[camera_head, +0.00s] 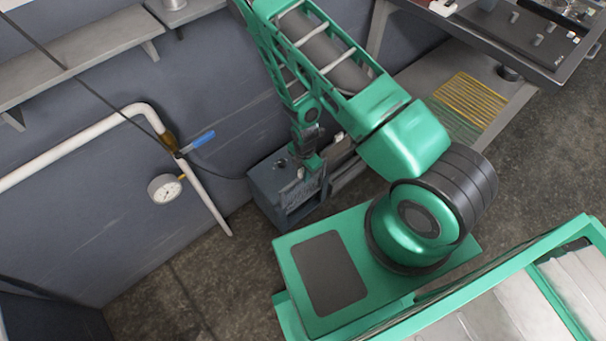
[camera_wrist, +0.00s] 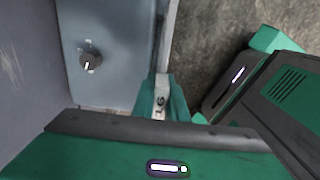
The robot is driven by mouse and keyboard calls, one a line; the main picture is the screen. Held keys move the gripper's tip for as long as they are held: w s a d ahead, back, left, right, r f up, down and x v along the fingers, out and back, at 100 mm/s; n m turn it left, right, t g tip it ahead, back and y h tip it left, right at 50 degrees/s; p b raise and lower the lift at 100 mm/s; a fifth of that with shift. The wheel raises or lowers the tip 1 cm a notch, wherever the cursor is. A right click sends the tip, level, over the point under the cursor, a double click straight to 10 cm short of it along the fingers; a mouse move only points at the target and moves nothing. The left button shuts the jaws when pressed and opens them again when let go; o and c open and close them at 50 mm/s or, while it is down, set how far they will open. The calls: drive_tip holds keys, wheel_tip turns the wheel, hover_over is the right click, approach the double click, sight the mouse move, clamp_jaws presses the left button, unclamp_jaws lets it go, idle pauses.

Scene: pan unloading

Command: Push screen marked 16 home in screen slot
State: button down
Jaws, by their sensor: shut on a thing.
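A blue-grey box-shaped unit (camera_head: 270,186) stands on the floor against the wall. Its flat top with a dark knob (camera_wrist: 90,62) fills the upper left of the wrist view. My gripper (camera_head: 311,166) reaches down at the unit's right side. In the wrist view my gripper (camera_wrist: 160,100) is shut on a small pale tab (camera_wrist: 161,92) beside the unit's right edge. I take this to be part of the screen; the rest of it is hidden. I cannot read the number 16 or see how deep the screen sits in its slot.
A white pipe (camera_head: 75,142) with a blue-handled valve (camera_head: 199,141) and a round gauge (camera_head: 164,188) runs along the wall at left. A shelf (camera_head: 75,62) is above. A bench with a yellow grate (camera_head: 468,105) stands at right. Floor (camera_head: 160,300) at lower left is clear.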

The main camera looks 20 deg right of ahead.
sight(304, 186)
drive_tip(key=shift+f, duration=4.75)
idle(3.2)
